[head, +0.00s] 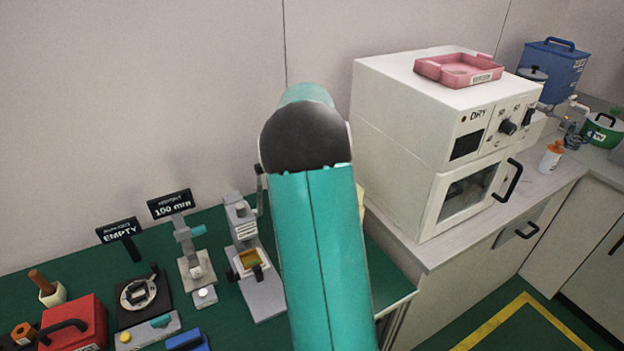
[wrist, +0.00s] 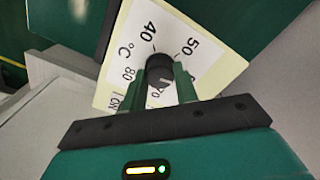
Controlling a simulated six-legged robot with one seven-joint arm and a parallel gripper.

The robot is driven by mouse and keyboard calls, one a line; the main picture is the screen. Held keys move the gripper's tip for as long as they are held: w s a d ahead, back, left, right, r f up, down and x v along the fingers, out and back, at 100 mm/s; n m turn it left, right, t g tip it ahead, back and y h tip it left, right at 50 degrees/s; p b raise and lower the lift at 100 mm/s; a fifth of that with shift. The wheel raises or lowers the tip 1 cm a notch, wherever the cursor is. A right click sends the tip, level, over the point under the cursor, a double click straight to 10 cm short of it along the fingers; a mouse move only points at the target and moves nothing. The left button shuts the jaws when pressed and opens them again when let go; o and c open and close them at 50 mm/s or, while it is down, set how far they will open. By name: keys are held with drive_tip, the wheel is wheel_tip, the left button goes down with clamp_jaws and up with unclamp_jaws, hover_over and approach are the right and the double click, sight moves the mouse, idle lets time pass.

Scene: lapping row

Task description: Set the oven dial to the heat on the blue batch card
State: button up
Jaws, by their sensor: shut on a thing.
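In the wrist view my gripper (wrist: 161,86) is shut on a round black knob (wrist: 159,69), one finger on each side. The knob sits on a cream dial plate (wrist: 183,33) with 40, 50, 70, 80, °C and ON legible. A short light mark shows on the knob; I cannot tell exactly which number it points to. In the head view the white oven (head: 399,142) stands right of my arm, marked DRY, with a black knob (head: 507,127) on its front and nothing touching that knob. My arm hides my gripper there. I make out no blue batch card.
A pink tray (head: 454,68) lies on the oven. Black signs read EMPTY (head: 119,230) and 100 mm (head: 170,204). Small instruments, a red box (head: 78,321) and a blue object (head: 188,341) crowd the green bench top (head: 215,325). A white bottle (head: 551,158) stands right of the oven.

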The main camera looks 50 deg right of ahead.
drive_tip(key=shift+r+m, duration=0.1)
drive_tip(key=shift+m, duration=0.7)
drive_tip(key=o, duration=1)
drive_tip(key=shift+c, duration=0.2)
wheel_tip(320, 180, up, 14)
